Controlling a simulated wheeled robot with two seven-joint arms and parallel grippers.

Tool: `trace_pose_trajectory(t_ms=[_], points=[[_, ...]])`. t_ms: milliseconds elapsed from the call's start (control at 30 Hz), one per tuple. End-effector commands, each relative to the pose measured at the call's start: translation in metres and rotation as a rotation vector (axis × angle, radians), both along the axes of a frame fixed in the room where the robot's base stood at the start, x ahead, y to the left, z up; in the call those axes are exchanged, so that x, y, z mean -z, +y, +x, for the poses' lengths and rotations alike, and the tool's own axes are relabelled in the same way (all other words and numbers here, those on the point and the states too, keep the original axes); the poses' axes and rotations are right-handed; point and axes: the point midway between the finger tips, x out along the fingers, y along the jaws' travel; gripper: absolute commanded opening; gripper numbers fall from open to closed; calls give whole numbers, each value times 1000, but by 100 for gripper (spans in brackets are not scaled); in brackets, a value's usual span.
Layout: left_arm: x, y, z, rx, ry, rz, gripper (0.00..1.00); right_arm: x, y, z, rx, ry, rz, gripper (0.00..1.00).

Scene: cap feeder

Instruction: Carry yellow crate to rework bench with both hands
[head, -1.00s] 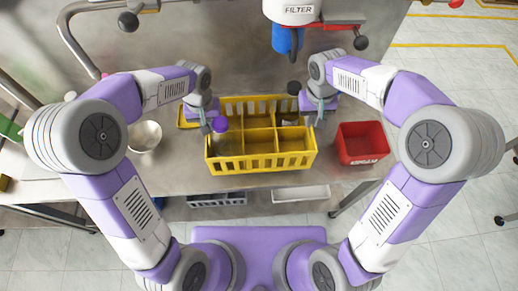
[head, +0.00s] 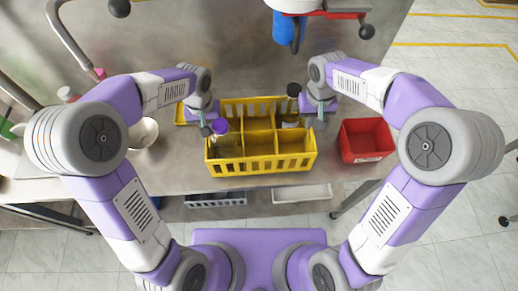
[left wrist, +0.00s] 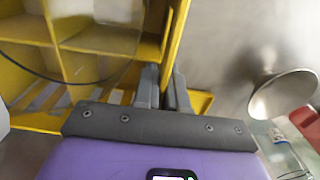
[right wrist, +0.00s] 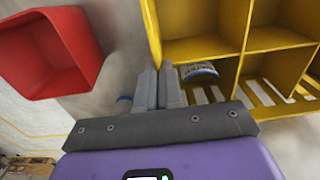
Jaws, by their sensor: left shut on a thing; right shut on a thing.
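The yellow crate (head: 262,165), divided into compartments, is in front of me over the steel bench, level; I cannot tell if it touches the bench. My left gripper (head: 207,128) is shut on the crate's left end wall, seen in the left wrist view (left wrist: 175,45). My right gripper (head: 321,118) is shut on the right end wall, seen in the right wrist view (right wrist: 151,30).
A red bin (head: 366,142) stands close to the crate's right. A metal bowl (head: 143,133) is on the left. A machine with a blue part (head: 286,28) hangs at the back. Grey and white trays (head: 300,194) sit below the bench top (head: 185,172). Floor is free at right.

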Motion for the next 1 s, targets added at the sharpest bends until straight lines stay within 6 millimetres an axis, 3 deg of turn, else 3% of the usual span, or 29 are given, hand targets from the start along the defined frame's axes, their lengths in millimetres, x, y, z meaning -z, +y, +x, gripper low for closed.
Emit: trace_pose_trajectory(t_ms=[300,333,500,833,1000], points=[[16,0,0,0,-2,-1,0,16,0,0,0,-2,0,0],[16,0,0,0,0,0,14,16,0,0,0,0,0,9],[14,0,0,0,0,0,37,14,0,0,0,0,0,32],[10,0,0,0,-2,0,37,14,0,0,0,0,0,32],[-16,-1,1,0,-5,-3,37,14,0,0,0,0,0,32]])
